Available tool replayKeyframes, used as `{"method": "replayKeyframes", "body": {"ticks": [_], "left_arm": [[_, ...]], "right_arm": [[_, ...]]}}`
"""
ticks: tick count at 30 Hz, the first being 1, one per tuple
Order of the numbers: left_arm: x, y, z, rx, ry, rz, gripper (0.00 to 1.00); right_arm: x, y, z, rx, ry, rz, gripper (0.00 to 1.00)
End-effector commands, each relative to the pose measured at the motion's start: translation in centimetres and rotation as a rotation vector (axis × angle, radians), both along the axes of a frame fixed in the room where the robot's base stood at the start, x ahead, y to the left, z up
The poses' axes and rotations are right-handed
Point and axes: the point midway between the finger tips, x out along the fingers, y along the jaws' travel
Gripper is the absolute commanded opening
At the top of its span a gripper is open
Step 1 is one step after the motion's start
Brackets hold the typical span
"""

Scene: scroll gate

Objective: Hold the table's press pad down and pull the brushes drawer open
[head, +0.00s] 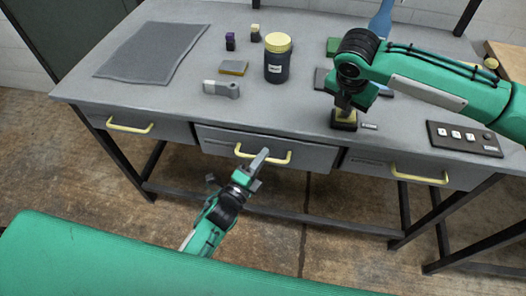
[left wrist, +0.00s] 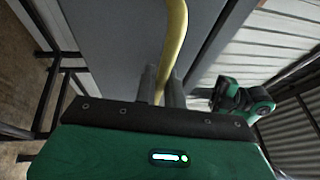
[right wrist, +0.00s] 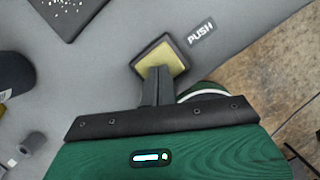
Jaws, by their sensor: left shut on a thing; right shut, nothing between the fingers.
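The press pad (head: 343,124) is a yellow pad on a dark base at the table's right front; it also shows in the right wrist view (right wrist: 168,58). My right gripper (head: 345,106) is shut and empty, its fingertips over the pad and seemingly touching it. The middle drawer (head: 215,140) has a yellow bar handle (head: 283,160). My left gripper (head: 261,157) is shut on this handle, which runs between its fingers in the left wrist view (left wrist: 176,40). The drawer front seems slightly forward of its neighbours. I cannot read which drawer is labelled brushes.
A PUSH label (right wrist: 201,33) lies beside the pad. A left drawer (head: 170,130) and a right drawer (head: 360,167) flank the middle one. A dark jar (head: 278,68), grey mat (head: 155,50) and switch panel (head: 464,138) are on the table (head: 170,92).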

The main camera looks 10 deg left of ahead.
Motion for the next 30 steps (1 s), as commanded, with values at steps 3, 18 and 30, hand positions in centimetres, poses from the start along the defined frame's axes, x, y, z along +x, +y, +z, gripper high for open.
{"method": "replayKeyframes", "body": {"ticks": [3,18,30], "left_arm": [[-2.1,0.0,-0.2,-0.002,0.004,0.000,0.00],[-3.8,0.0,-0.1,-0.001,0.001,0.000,0.00],[-3.8,0.0,-0.1,-0.001,0.001,0.000,0.32]], "right_arm": [[0.0,0.0,-0.2,0.000,0.001,0.000,0.00],[0.0,0.0,-0.2,-0.001,0.003,-0.001,0.00],[-0.1,0.0,-0.2,-0.001,0.003,0.000,0.00]]}}
